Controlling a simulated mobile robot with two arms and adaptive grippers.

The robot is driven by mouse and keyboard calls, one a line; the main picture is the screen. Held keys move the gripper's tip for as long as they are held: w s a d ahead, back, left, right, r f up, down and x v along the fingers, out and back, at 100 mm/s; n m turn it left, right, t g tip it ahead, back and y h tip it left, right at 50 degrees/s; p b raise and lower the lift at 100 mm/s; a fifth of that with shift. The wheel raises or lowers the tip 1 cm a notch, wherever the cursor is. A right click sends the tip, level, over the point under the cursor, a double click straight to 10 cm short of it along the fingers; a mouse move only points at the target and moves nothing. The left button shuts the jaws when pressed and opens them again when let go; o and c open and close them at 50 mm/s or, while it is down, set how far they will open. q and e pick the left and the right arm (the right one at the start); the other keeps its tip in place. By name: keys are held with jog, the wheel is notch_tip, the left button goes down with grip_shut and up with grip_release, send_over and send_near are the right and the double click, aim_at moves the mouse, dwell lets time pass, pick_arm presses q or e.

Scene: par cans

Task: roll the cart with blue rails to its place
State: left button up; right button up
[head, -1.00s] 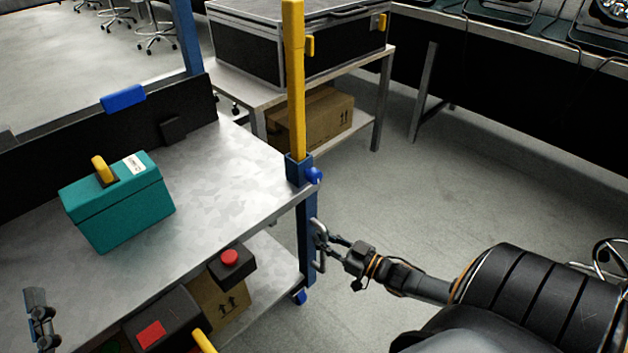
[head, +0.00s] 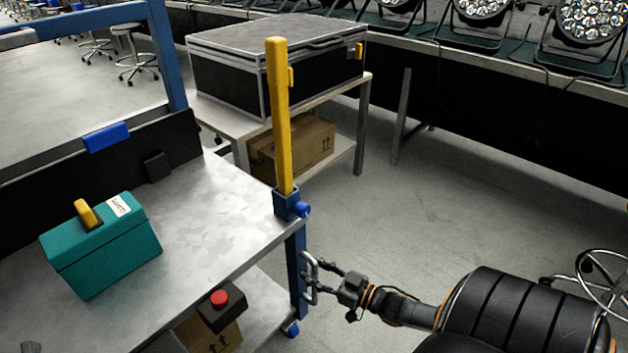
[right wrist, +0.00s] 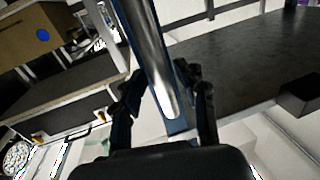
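The cart with blue rails (head: 228,243) has a bare metal top, blue posts and a blue caster; it fills the left of the head view. A metal handle (head: 309,279) is on its near right blue post and also shows in the right wrist view (right wrist: 152,68). My right gripper (head: 313,280) is at this handle, its fingers apart on either side of the bar, with no clear grip seen. In the right wrist view (right wrist: 162,85) the bar runs between the fingers.
A teal box (head: 105,250) and a yellow upright bar (head: 279,120) are on the cart. A table (head: 364,120) with a black case (head: 270,75) stands behind it. Par cans (head: 590,25) line a bench at the back.

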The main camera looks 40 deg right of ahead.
jog(key=v, duration=1.2)
dwell(0.5)
